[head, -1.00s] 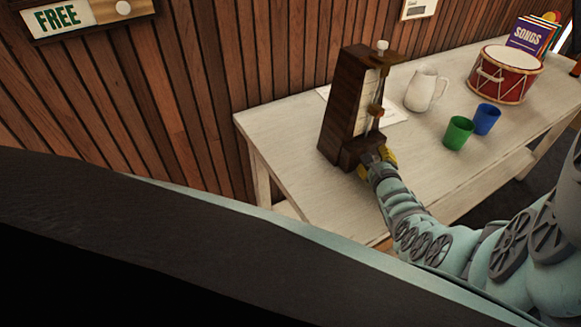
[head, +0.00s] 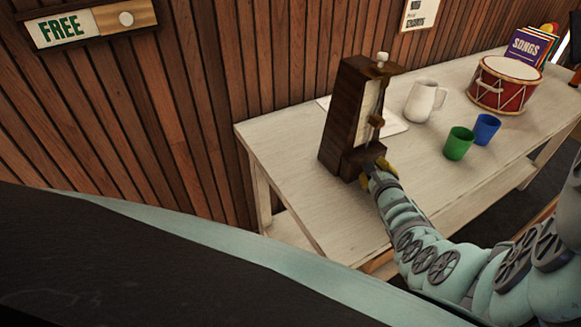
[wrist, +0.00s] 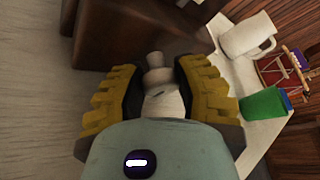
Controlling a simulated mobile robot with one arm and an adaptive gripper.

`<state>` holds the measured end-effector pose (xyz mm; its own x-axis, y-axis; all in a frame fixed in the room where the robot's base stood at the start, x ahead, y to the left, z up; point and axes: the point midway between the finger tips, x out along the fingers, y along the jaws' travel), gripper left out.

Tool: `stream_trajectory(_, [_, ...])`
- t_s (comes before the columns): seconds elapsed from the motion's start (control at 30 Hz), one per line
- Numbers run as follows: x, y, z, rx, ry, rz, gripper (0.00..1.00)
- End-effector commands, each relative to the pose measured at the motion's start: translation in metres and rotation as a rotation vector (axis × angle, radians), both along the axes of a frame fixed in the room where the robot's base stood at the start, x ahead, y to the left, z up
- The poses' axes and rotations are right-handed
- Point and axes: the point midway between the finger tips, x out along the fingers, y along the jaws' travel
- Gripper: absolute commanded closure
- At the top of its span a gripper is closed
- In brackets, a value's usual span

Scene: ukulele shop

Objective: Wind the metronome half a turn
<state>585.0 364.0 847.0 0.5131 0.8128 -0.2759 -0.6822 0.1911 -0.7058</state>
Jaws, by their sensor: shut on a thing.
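The metronome (head: 343,115) is a tall dark brown wooden case with a pale front scale, upright on the white table near its left end. Its dark lower side fills the top of the wrist view (wrist: 130,35). A pale grey winding key (wrist: 158,78) sticks out of that side. My gripper (head: 375,172) is at the base of the metronome on its near right side. In the wrist view its yellow-and-black fingers (wrist: 160,95) stand on either side of the key, shut on it. The key is hidden by my gripper in the head view.
The white table (head: 300,205) runs along a wood-panelled wall. A white jug (head: 421,102), a green cup (head: 458,145), a blue cup (head: 486,129) and a red drum (head: 503,84) stand right of the metronome. A paper sheet (head: 396,128) lies behind it. The table's front left is clear.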

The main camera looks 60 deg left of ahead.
Motion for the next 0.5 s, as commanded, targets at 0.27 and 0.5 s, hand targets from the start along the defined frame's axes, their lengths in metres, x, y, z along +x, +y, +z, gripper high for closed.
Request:
stream_trajectory(0.27, [0.0013, -0.001, -0.0005, -0.003, 0.009, -0.004, 1.0])
stream_trajectory(0.5, [0.0017, -0.0013, -0.0007, -0.003, 0.009, -0.006, 0.57])
